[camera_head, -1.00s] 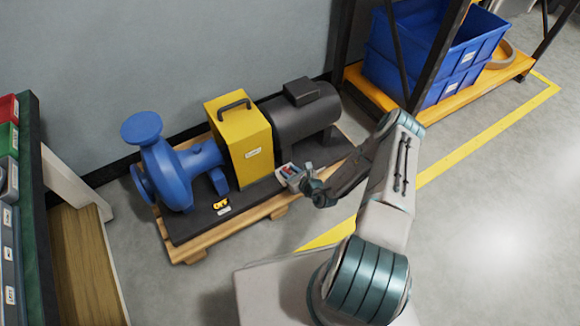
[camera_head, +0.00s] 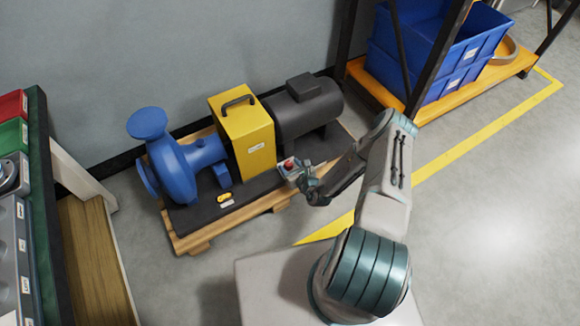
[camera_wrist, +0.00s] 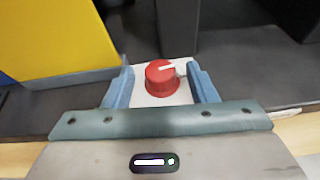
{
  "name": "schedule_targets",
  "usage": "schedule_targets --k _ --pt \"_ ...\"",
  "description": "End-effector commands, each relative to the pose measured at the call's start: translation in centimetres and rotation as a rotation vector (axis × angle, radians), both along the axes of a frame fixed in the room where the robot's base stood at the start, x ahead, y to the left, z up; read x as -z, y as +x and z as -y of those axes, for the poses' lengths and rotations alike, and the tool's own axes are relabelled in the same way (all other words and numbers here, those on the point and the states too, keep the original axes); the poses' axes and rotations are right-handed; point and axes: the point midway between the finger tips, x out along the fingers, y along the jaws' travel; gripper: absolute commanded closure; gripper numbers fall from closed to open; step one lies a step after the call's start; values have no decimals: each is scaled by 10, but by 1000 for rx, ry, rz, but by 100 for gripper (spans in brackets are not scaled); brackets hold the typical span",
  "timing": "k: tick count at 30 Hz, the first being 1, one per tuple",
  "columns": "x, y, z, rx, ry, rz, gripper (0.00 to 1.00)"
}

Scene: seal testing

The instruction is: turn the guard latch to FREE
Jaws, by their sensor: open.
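The guard latch appears to be the red round knob (camera_wrist: 161,78) on a small light plate. A white line on its top points right and slightly up in the wrist view. No FREE marking can be read. In the head view the knob (camera_head: 289,164) is small, on a grey box at the front of the pump base. My gripper (camera_wrist: 160,70) is open, with one blue-grey finger on each side of the knob and visible gaps between. In the head view my gripper (camera_head: 299,174) is at the box and partly covers it.
Behind the knob stand a yellow guard (camera_head: 247,137) with a handle and a dark motor (camera_head: 305,107). A blue pump (camera_head: 180,168) is at left, with a small orange-yellow piece (camera_head: 224,197) before it. A rack with blue bins (camera_head: 440,60) stands back right.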

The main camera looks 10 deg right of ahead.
Motion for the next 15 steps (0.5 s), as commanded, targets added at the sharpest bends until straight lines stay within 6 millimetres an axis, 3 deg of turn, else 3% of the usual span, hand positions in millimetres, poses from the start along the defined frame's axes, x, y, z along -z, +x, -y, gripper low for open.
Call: schedule_targets --k 5,15 --pt "-8 -14 4 0 -1 -2 48" --pt "-38 -81 24 1 1 -3 48"
